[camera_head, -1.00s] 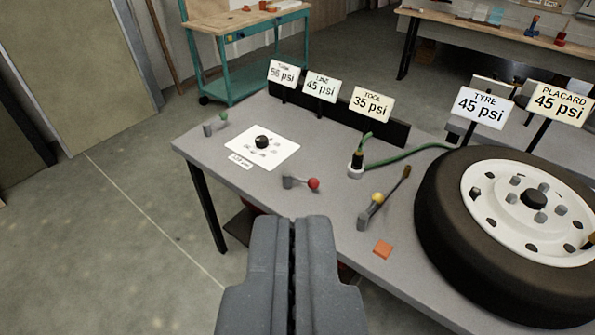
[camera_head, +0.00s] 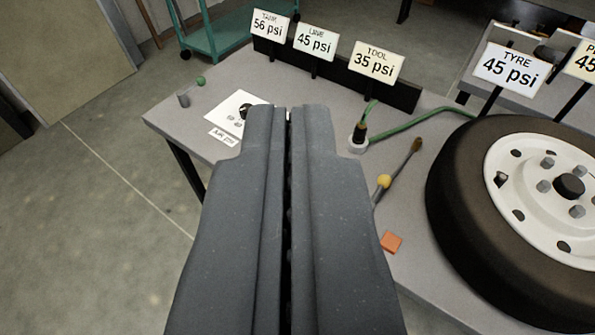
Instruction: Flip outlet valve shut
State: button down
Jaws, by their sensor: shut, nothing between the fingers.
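My gripper (camera_head: 289,110) is shut and empty, reaching out over the grey bench (camera_head: 320,88) from the front. A lever with a green knob (camera_head: 200,81) stands at the bench's far left, clear of my gripper. A lever with a yellow knob (camera_head: 384,181) lies to the right of my fingers. The lever with a red knob, seen earlier between these two, is now hidden behind my gripper. No label shows which lever is the outlet valve. A white dial plate (camera_head: 228,113) with a black knob (camera_head: 244,110) is partly covered by my left finger.
Signs stand along the back, among them TANK 56 psi (camera_head: 271,25), LINE 45 psi (camera_head: 316,41), TOOL 35 psi (camera_head: 376,64) and TYRE 45 psi (camera_head: 511,69). A green hose (camera_head: 425,126) runs to a large wheel (camera_head: 460,190). An orange block (camera_head: 391,243) lies near the front edge.

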jog(key=w+a+f+m, duration=0.1)
jog(key=w+a+f, duration=0.2)
jog(key=w+f, duration=1.6)
notch_tip(320, 180, down, 28)
jog(key=w+d+m+h+b, duration=0.1)
jog(key=w+d+h, duration=0.1)
jog(key=h, duration=0.1)
jog(key=shift+w+d+b, duration=0.3)
jog(key=b+x, duration=0.3)
jog(key=x, duration=0.9)
jog(key=shift+f, duration=0.15)
jog(key=shift+r+x, duration=0.2)
jog(key=shift+x, duration=0.8)
